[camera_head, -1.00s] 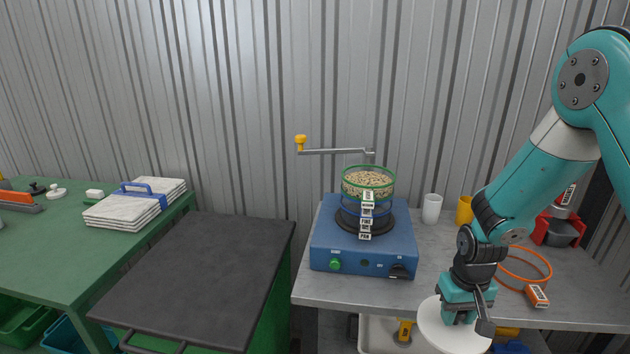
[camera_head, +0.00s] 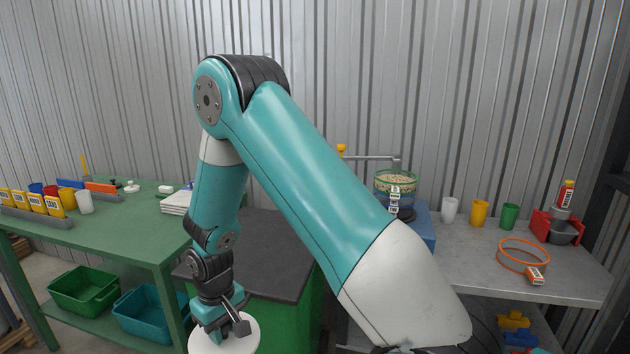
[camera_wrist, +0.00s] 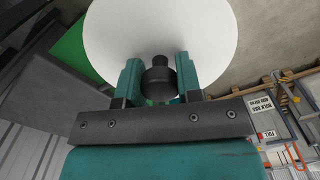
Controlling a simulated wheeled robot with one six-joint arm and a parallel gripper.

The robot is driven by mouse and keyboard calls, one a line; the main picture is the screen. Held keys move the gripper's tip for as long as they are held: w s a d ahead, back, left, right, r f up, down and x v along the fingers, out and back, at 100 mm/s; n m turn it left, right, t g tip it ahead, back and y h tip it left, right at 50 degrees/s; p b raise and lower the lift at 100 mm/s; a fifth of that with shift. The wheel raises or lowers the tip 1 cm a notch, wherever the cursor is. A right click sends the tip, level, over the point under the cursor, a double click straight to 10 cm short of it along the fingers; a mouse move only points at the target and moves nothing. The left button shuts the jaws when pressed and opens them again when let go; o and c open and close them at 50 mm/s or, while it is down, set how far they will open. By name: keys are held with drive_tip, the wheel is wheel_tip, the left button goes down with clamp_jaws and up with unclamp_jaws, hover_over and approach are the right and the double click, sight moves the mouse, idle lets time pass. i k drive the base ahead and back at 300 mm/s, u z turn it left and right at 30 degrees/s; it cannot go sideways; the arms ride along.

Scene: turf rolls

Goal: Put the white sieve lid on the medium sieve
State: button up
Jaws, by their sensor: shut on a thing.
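My gripper (camera_head: 224,328) is shut on the black knob of the white sieve lid (camera_head: 246,341). In the wrist view the lid (camera_wrist: 160,28) is a broad white disc beyond my gripper (camera_wrist: 158,74), with the knob between the two fingers. The lid hangs at the bottom of the head view, left of my forearm. The sieve stack (camera_head: 394,189) stands on the blue shaker on the grey bench, far to the right of the lid. Its top sieve has a green rim and holds pale grains, uncovered. The stack's labels are too small to read surely.
An orange-rimmed sieve (camera_head: 522,257) lies on the grey bench (camera_head: 470,262) at right, near white, yellow and green cups. The black-topped green cabinet (camera_head: 262,250) stands behind my arm. The green table (camera_head: 130,222) at left carries several cups and tools. My forearm hides part of the shaker.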

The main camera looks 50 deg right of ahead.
sight(395, 176)
drive_tip(key=u, duration=1)
drive_tip(key=k, duration=1.15)
drive_tip(key=z, duration=1.45)
